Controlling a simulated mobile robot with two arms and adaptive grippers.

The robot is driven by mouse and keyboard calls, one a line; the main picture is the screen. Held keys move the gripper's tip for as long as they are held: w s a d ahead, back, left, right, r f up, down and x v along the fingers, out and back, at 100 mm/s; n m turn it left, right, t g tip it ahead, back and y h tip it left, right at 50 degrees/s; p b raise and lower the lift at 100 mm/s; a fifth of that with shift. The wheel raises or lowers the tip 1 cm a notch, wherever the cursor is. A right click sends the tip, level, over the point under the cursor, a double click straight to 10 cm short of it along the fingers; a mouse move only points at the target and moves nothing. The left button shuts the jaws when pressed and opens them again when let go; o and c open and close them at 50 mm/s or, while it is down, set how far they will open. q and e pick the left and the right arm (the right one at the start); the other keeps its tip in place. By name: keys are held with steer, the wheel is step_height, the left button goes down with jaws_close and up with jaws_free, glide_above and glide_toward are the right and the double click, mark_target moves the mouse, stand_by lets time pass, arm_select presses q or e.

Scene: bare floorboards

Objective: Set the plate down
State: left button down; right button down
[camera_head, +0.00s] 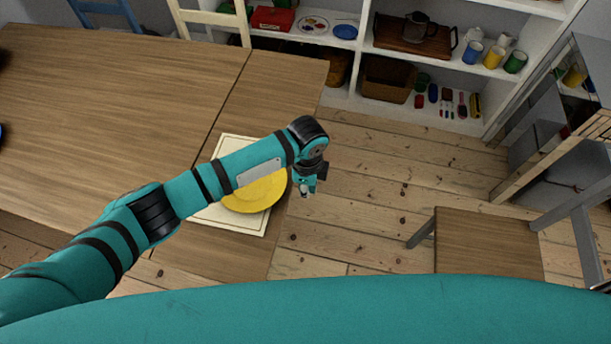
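A yellow plate (258,196) lies flat over a cream rectangular mat (238,222) near the right end of the wooden table (120,95). My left forearm crosses above the plate and mat and hides part of both. My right gripper is out of view.
A wooden chair (487,243) stands on the floorboards at the right. A pale yellow chair (212,18) and a blue chair (100,8) stand behind the table. White shelves (352,104) at the back hold cups, a tray and a basket. The table's left part is mostly clear.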

mark_target(278, 189)
arm_select(q)
steer(key=shift+w+a+f+p, duration=0.2)
steer(key=shift+a+f+p, duration=0.1)
steer(key=shift+a+f, duration=0.3)
steer(key=shift+w+a+f+p, duration=0.3)
steer(key=shift+a+f, duration=0.15)
steer(key=shift+a, duration=0.2)
steer(key=shift+w+a+f+p, duration=0.15)
steer(key=shift+a+f+p, duration=0.15)
steer(key=shift+a+f, duration=0.3)
steer(key=shift+w+a+p, duration=0.2)
steer(key=shift+w+a, duration=0.05)
steer(key=shift+a, duration=0.7)
steer(key=shift+w+a+p, duration=0.2)
steer(key=shift+w+a, duration=0.05)
steer(key=shift+a, duration=0.65)
